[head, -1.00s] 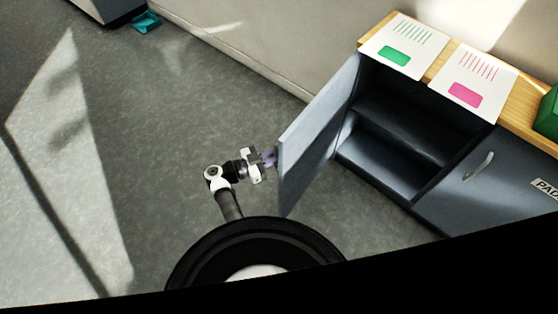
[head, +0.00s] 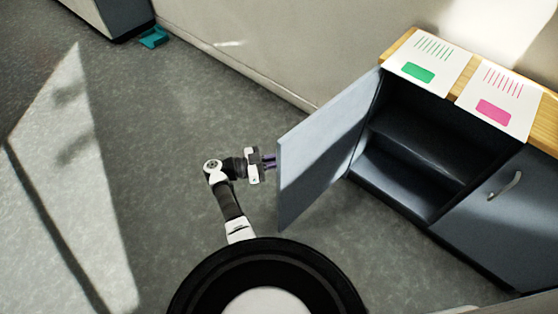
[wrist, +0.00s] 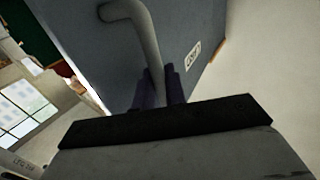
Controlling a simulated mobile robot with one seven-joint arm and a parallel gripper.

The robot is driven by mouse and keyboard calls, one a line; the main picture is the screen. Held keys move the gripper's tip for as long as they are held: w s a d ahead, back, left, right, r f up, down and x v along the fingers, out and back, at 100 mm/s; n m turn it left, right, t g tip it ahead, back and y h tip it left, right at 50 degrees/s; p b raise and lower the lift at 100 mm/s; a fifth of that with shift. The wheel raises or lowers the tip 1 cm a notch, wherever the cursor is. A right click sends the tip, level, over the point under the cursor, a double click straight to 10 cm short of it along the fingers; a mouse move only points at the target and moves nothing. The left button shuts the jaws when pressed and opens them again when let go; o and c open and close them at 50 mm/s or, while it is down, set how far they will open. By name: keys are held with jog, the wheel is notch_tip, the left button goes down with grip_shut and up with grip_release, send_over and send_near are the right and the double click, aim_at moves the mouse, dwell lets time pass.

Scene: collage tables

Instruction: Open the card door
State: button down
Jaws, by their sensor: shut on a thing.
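The card door (head: 318,150) is a grey-blue cabinet door. In the head view it stands wide open, swung out to the left of its compartment (head: 425,135), whose shelf shows. My gripper (head: 269,161) is at the outer side of the door, near its free edge. In the wrist view my gripper's dark fingers (wrist: 161,88) are closed around the lower part of the curved grey handle (wrist: 145,35). A small white label (wrist: 192,52) is on the door face beside it; its text is hard to read.
A closed neighbouring door (head: 490,220) with its own handle is at the right. Two printed cards, green (head: 430,60) and pink (head: 497,100), lie on the wooden top. A wall (head: 270,60) runs behind.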

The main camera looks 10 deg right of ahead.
jog(key=c, duration=1.6)
grip_release()
jog(key=shift+o, duration=0.2)
jog(key=shift+a, duration=0.15)
jog(key=s+a+b, duration=0.1)
jog(key=a+b, duration=0.2)
jog(key=a, duration=1)
jog(key=shift+s+a, duration=0.25)
jog(key=shift+a, duration=0.05)
